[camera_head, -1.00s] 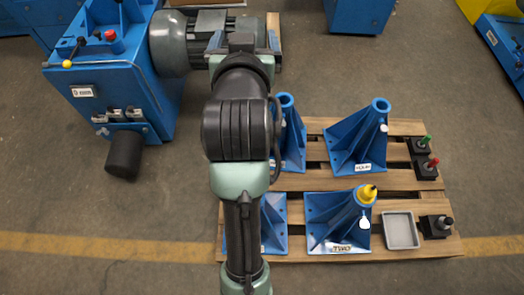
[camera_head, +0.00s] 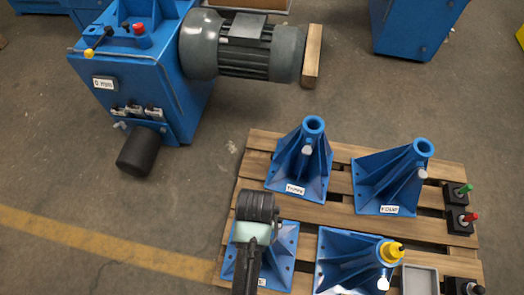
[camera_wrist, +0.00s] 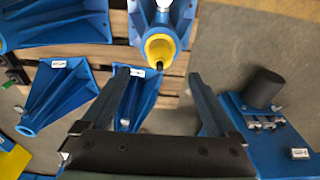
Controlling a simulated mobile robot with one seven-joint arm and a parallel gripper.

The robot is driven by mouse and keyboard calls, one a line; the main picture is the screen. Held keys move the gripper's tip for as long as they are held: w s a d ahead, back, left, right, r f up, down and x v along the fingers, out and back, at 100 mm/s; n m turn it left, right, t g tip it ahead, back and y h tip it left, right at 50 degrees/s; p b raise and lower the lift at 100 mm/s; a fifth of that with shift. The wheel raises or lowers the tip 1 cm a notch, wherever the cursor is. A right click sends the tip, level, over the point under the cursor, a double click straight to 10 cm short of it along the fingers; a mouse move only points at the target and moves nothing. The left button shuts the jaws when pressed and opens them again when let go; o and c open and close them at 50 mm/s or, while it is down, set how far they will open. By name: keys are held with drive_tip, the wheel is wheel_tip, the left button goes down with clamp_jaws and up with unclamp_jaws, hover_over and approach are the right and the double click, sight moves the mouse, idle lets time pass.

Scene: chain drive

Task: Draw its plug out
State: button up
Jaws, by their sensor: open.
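The yellow plug (camera_head: 391,250) with a dark tip sits in the top of the blue stand (camera_head: 335,245) at the front of the pallet. A white knob or tag (camera_head: 383,284) shows on that stand's neck.
Blue stands marked THREE (camera_head: 300,165) and FOUR (camera_head: 393,180) stand behind, another (camera_head: 282,262) at front left. A grey tray (camera_head: 421,281) and green (camera_head: 464,189), red (camera_head: 469,217) and dark-handled (camera_head: 470,287) pieces lie right. A blue machine (camera_head: 150,75) with a motor (camera_head: 245,45) is upper left.

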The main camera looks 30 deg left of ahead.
drive_tip(key=f+b, duration=0.1)
drive_tip(key=f, duration=0.2)
drive_tip(key=w+f, duration=0.1)
drive_tip(key=f, duration=0.2)
drive_tip(key=f+b, duration=0.1)
drive_tip(key=f, duration=0.3)
drive_tip(key=shift+w+a+b, duration=0.15)
drive_tip(key=shift+a+b, duration=0.05)
drive_tip(key=shift+b, duration=0.1)
clamp_jaws()
drive_tip(key=shift+r, duration=0.1)
